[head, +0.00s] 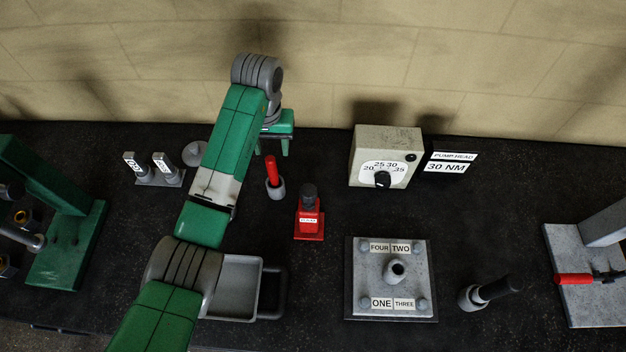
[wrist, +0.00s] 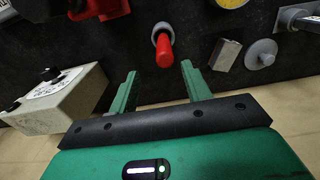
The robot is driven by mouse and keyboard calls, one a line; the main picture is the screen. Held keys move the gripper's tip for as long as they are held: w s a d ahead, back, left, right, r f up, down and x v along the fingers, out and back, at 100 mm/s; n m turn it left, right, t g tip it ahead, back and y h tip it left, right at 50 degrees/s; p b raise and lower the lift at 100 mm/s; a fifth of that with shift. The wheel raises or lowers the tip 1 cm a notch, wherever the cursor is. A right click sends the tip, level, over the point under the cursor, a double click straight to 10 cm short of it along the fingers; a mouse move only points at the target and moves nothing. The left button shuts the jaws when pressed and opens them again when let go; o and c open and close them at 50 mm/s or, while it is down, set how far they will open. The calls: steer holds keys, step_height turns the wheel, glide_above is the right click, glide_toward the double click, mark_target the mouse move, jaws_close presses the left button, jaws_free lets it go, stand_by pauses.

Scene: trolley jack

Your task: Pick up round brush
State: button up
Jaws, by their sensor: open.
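A red-handled tool (head: 272,171), which may be the round brush, stands upright in a small grey cup (head: 277,190). In the wrist view the red handle (wrist: 165,50) points toward the camera, its end near the gap between my fingers. My gripper (wrist: 157,74) is open and empty, with one finger on each side of the handle's line and apart from it. In the head view my gripper (head: 286,143) is behind the tool, near the wall, partly hidden by my arm. The brush's bristles are not visible.
A red block with a black top (head: 309,220) stands close to the tool. A dial box (head: 386,157) is to the right, also at left in the wrist view (wrist: 60,98). A grey tray (head: 238,290), a labelled plate (head: 376,263) and a black-handled tool (head: 490,293) are nearer the front.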

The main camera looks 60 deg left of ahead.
mark_target(269, 158)
steer(key=shift+s+a+f, duration=0.1)
steer(key=shift+s+f, duration=0.05)
steer(key=shift+f, duration=0.35)
steer(key=shift+s+a+f, duration=0.1)
steer(key=shift+f, duration=0.35)
steer(key=f, duration=0.5)
steer(key=shift+s+f, duration=0.2)
steer(key=shift+f, duration=0.2)
jaws_close()
